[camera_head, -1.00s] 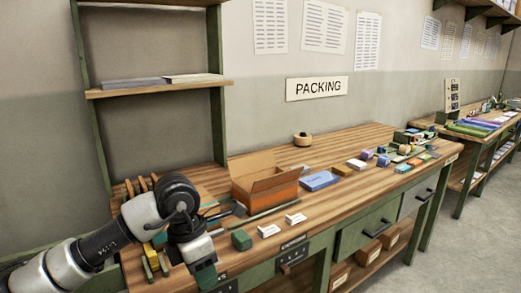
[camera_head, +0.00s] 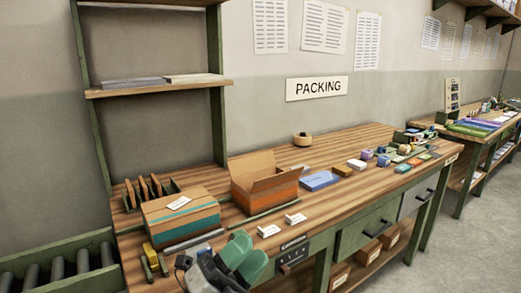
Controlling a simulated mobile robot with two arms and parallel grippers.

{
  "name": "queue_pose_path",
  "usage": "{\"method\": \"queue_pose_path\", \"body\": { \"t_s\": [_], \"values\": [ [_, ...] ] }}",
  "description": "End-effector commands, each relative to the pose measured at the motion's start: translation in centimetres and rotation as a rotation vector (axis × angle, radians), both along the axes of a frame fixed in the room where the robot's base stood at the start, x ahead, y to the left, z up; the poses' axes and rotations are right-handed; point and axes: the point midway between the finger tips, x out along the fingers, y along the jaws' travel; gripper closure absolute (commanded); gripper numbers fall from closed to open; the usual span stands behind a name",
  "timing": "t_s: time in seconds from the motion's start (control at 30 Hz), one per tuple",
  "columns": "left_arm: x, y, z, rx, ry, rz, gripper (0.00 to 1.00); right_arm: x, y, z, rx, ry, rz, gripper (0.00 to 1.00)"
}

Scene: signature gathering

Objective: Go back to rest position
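My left gripper (camera_head: 243,257) is at the bottom of the head view, in front of the table's front edge. Its two green fingers look slightly apart, with nothing visible between them. Its arm is mostly out of the picture below. A closed cardboard box (camera_head: 180,217) with a teal stripe and a white label sits on the left end of the packing table (camera_head: 340,207), apart from the gripper. My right gripper is not in view.
An open orange carton (camera_head: 265,187) stands right of the closed box. Two small white-topped boxes (camera_head: 268,230) lie near the front edge. A roller conveyor (camera_head: 62,268) is at lower left. A blue box (camera_head: 320,180) and several small items lie farther right.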

Motion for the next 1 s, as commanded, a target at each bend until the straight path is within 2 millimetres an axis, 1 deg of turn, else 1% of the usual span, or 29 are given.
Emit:
{"method": "queue_pose_path", "body": {
  "t_s": [0.03,0.07,0.1,0.17,0.2,0.27,0.3,0.33,0.37,0.4,0.47,0.5,0.57,0.6,0.67,0.7,0.77,0.8,0.97,1.0],
  "values": [
    [0.7,1.8,-1.1,-0.091,0.128,0.074,0.62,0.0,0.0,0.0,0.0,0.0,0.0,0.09],
    [1.1,2.9,-1.9,-0.14,0.203,0.119,0.62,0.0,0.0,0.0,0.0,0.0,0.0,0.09],
    [1.6,4.4,-3.1,-0.203,0.305,0.179,0.62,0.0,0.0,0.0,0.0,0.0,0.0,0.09],
    [2.0,6.7,-5.3,-0.288,0.465,0.27,0.62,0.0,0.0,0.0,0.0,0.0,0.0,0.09],
    [2.1,8.1,-7.1,-0.338,0.572,0.331,0.62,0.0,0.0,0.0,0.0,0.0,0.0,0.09],
    [1.7,10.2,-10.0,-0.405,0.739,0.419,0.62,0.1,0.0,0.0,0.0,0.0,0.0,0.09],
    [1.2,11.5,-12.2,-0.445,0.853,0.478,0.62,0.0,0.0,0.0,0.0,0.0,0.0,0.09],
    [0.6,12.4,-13.8,-0.472,0.938,0.52,0.62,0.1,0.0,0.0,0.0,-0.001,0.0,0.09],
    [-0.2,13.3,-15.5,-0.495,1.026,0.562,0.62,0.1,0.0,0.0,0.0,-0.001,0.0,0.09],
    [-1.4,14.3,-17.6,-0.521,1.14,0.619,0.62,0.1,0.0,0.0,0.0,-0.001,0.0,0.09],
    [-3.5,15.6,-20.6,-0.552,1.304,0.694,0.62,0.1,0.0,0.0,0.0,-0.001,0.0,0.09],
    [-5.0,16.2,-22.4,-0.564,1.405,0.739,0.62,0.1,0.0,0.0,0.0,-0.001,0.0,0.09],
    [-7.3,17.0,-24.5,-0.576,1.541,0.798,0.62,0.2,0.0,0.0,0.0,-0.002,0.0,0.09],
    [-8.8,17.3,-25.7,-0.58,1.624,0.83,0.62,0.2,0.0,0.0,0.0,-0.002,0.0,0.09],
    [-11.0,17.7,-27.2,-0.58,1.734,0.874,0.62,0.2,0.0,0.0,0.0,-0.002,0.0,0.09],
    [-12.5,17.9,-28.0,-0.579,1.802,0.9,0.62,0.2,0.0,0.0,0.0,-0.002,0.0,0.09],
    [-14.6,18.1,-29.1,-0.574,1.9,0.936,0.62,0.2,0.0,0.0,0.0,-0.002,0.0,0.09],
    [-16.0,18.3,-29.7,-0.569,1.96,0.958,0.62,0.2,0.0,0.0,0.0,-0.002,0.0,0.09],
    [-21.3,18.6,-31.2,-0.535,2.191,1.034,0.62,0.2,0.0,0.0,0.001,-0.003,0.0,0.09],
    [-20.8,18.5,-32.1,-0.531,2.192,1.036,0.62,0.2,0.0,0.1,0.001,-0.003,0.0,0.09]
  ]
}}
